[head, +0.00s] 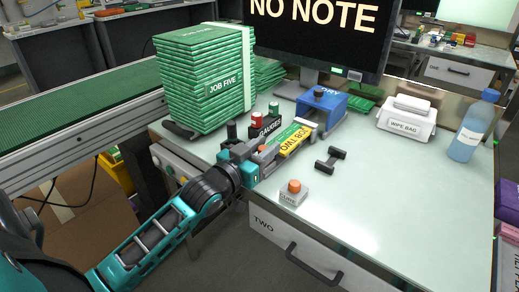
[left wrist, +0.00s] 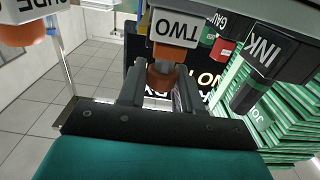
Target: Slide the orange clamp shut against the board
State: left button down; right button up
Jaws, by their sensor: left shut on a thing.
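The orange clamp (left wrist: 168,78) shows between the fingers of my left gripper (left wrist: 160,86) in the left wrist view, below a white label reading TWO. In the head view my left gripper (head: 258,150) is at the near left end of the holder with the board, and its fingers largely hide the clamp. The gripper is shut on the clamp. The board, green with a yellow label JOB TWO (head: 295,139), lies in a grey holder on the table. Whether the clamp touches the board is hidden. My right gripper is not in view.
A grey block with an orange knob (head: 293,192) and a dark dumbbell-shaped piece (head: 330,159) lie to the right. Gauges (head: 265,123), a blue DRY box (head: 321,107) and a tall green stack (head: 205,80) stand behind. The table's right front is clear.

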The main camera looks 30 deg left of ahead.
pick_arm(q)
jog(key=shift+w, duration=0.65)
jog(key=shift+w+r, duration=0.1)
jog(key=shift+r, duration=0.1)
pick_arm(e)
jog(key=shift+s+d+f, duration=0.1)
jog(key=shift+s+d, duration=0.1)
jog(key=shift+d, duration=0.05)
pick_arm(q)
jog(key=c, duration=1.2)
grip_release()
jog(key=o, duration=0.3)
jog(key=shift+w+d+f, duration=0.1)
jog(key=shift+w+f, duration=0.1)
jog(key=shift+w, duration=0.1)
jog(key=shift+o, duration=0.3)
jog(key=shift+s, duration=0.1)
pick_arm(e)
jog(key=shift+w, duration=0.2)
